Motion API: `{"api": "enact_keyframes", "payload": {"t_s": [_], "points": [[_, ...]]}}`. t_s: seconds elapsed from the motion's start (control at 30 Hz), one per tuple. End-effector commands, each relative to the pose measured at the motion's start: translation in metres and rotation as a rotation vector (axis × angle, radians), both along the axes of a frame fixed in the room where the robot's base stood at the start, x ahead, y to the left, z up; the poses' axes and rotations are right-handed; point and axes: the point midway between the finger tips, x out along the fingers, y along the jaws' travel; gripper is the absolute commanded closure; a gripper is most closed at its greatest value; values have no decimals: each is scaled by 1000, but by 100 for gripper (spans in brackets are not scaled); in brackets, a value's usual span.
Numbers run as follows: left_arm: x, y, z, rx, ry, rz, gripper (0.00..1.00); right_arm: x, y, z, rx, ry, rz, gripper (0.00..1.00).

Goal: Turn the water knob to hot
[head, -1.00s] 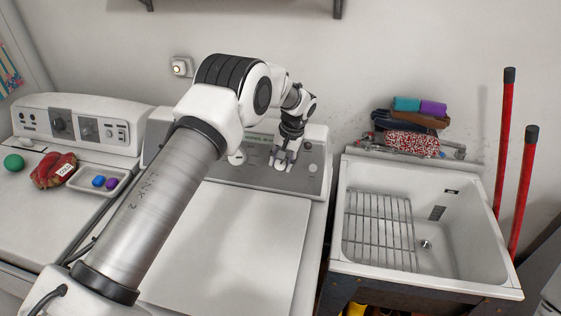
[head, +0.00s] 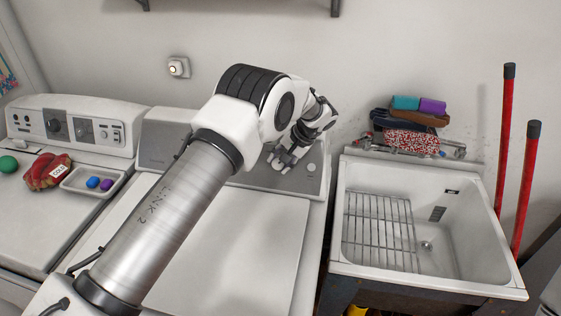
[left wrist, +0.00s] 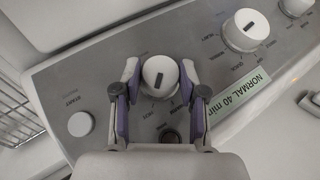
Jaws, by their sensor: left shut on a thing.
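The white round knob (left wrist: 160,76) with a dark marker bar sits on the grey control panel (left wrist: 110,72) of the washer, seen upside down in the left wrist view. Its marker bar lies nearly along the picture's vertical, slightly tilted. My left gripper (left wrist: 160,88) has its two purple-padded fingers on either side of this knob, shut on it. In the head view my left gripper (head: 286,157) is at the panel's right part, and its fingers hide the knob. The lettering around the knob is too small to read surely. My right gripper is not in view.
A start button (left wrist: 80,124) and another white knob (left wrist: 245,30) flank the held knob. A "NORMAL 40 min" label (left wrist: 239,92) is on the panel. The washer lid (head: 235,235) is clear.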

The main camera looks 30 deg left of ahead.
Motion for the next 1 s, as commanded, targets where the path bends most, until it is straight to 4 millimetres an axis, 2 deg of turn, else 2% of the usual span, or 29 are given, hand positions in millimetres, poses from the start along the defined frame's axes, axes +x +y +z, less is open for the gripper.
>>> {"api": "enact_keyframes", "payload": {"t_s": [0.07,0.1,0.13,0.43,0.53,0.67,0.9,1.0], "points": [[1,0,-1,-1,-2,-2,93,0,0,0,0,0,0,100],[1,0,-1,-1,-2,-2,44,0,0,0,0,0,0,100],[1,0,-1,-1,-1,-2,34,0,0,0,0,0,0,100],[0,0,0,-1,-1,0,33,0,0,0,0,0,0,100],[1,-3,6,0,-3,-1,33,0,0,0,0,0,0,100],[3,-15,26,-1,-4,-1,33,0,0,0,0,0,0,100],[6,-45,79,-1,-3,-2,33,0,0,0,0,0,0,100],[7,-54,94,0,-1,-2,33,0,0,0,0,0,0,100]]}}
